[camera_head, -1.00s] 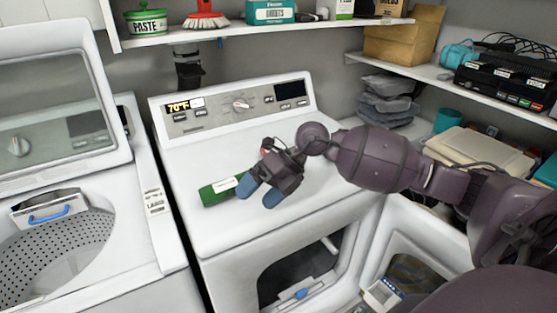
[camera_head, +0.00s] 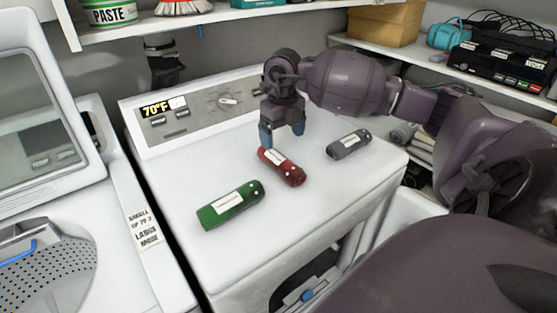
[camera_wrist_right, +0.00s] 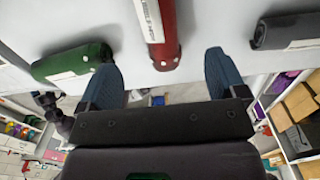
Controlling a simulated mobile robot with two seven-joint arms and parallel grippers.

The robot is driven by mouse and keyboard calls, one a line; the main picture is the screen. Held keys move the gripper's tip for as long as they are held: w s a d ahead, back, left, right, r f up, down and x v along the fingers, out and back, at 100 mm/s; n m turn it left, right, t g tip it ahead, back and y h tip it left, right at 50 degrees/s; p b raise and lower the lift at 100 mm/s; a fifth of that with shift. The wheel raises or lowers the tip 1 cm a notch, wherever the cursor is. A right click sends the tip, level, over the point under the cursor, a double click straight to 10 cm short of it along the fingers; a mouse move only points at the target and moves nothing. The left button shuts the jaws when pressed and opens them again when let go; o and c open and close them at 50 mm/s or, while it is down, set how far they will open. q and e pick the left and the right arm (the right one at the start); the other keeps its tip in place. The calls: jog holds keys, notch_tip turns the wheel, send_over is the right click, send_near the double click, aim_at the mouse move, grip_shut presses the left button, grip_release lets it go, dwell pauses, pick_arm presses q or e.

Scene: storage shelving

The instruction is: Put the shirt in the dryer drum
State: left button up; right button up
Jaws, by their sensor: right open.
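Three rolled bundles with white labels lie on the white dryer top (camera_head: 320,195): green (camera_head: 230,204), red (camera_head: 283,168) and grey (camera_head: 349,144). I cannot tell for sure which one is the shirt. My right gripper (camera_head: 282,136) is open and empty, just behind and above the red bundle. In the right wrist view, the red bundle (camera_wrist_right: 162,40) lies between the lines of the open fingers, beyond their tips. The green bundle (camera_wrist_right: 72,63) is at left, the grey (camera_wrist_right: 285,32) at right. The dryer's dark front opening (camera_head: 292,275) shows partly; the drum inside is hidden. My left gripper is not in view.
The open washer (camera_head: 60,235) stands at the left. The dryer's control panel (camera_head: 190,115) rises behind the bundles. Shelves above and at right hold a paste tub (camera_head: 110,12), a box (camera_head: 385,22) and a black device (camera_head: 508,72). The dryer top's front is clear.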

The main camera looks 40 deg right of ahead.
aim_at(281, 157)
notch_tip(281, 157, down, 3)
jog(key=shift+r, duration=0.15)
jog(key=shift+w+d+f, duration=0.1)
jog(key=shift+w+f, duration=0.1)
jog(key=shift+f, duration=1.3)
jog(key=shift+w+d+f, duration=0.1)
jog(key=shift+w+f, duration=0.05)
jog(key=shift+f, duration=1.3)
jog(key=c, duration=1.1)
jog(key=shift+r, duration=0.1)
notch_tip(281, 157, up, 20)
jog(key=shift+f, duration=0.1)
